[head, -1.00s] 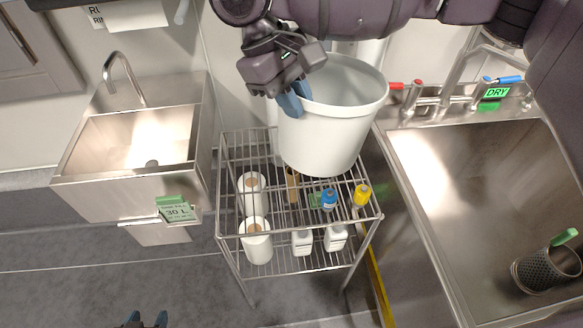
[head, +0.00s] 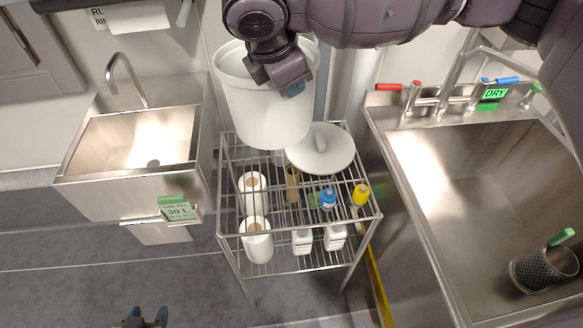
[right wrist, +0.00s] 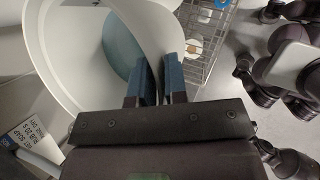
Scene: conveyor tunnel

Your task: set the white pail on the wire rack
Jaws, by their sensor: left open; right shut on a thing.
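The white pail (head: 262,112) is upright at the back left of the wire rack (head: 300,238), above or on its top shelf. I cannot tell whether its base touches the wires. My right gripper (head: 292,88) is shut on the pail's rim at its front right. In the right wrist view the pail's wall (right wrist: 60,50) runs between the two blue fingertips (right wrist: 155,85). My left gripper (head: 145,319) is open and empty over the floor at the bottom edge, mostly out of frame.
A round white lid (head: 322,152) lies on the rack's top shelf, right of the pail. Sinks stand left (head: 130,150) and right (head: 440,200).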

